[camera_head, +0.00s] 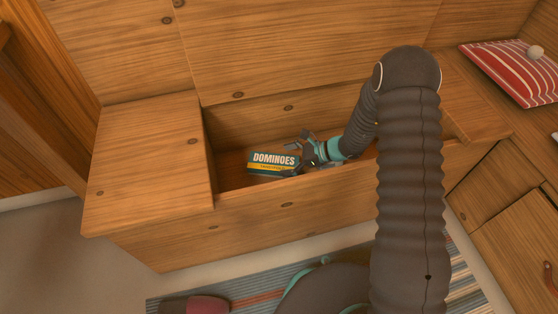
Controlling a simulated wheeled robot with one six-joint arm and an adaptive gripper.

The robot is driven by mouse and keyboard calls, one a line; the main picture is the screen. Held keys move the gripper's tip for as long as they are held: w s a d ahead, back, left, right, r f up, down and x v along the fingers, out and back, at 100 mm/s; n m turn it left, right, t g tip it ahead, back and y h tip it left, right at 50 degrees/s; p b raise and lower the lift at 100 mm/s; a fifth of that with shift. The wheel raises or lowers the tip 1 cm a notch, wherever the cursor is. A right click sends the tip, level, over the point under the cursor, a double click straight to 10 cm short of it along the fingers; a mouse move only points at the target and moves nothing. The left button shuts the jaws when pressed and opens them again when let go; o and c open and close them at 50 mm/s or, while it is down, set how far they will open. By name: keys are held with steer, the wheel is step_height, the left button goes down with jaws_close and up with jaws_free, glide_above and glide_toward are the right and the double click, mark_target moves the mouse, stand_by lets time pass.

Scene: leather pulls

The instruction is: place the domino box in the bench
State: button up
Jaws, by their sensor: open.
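The domino box (268,163), dark teal with a cream label reading "DOMINOES" and a yellow stripe, is inside the open compartment of the wooden bench (240,221), near its left end. My gripper (297,155) reaches into the compartment from the right, with its fingers open at the right end of the box. Whether a finger touches the box, and whether the box rests fully on the compartment floor, I cannot tell. My arm hides the right part of the compartment.
A closed wooden top (150,155) lies left of the opening. Cabinet doors (510,215) stand at right. A striped rug (270,283) lies in front, with a dark red item (195,305).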

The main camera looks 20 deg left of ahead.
steer(key=v, duration=0.9)
steer(key=shift+p, duration=0.3)
steer(key=s+d+r+n+h, duration=0.2)
steer(key=s+d+r+n, duration=0.1)
steer(key=r, duration=0.4)
steer(key=s+d+r+n+h, duration=0.1)
steer(key=s+d+r+n, duration=0.2)
steer(key=r, duration=0.4)
steer(key=s+d+r+n+h, duration=0.2)
steer(key=s+r+n, duration=0.1)
steer(key=r, duration=0.4)
steer(key=s+d+r+n+t+h, duration=0.7)
steer(key=s+d+r, duration=0.5)
steer(key=s+d, duration=0.3)
steer(key=shift+s+t, duration=0.25)
steer(key=shift+t, duration=0.05)
stand_by(1.3)
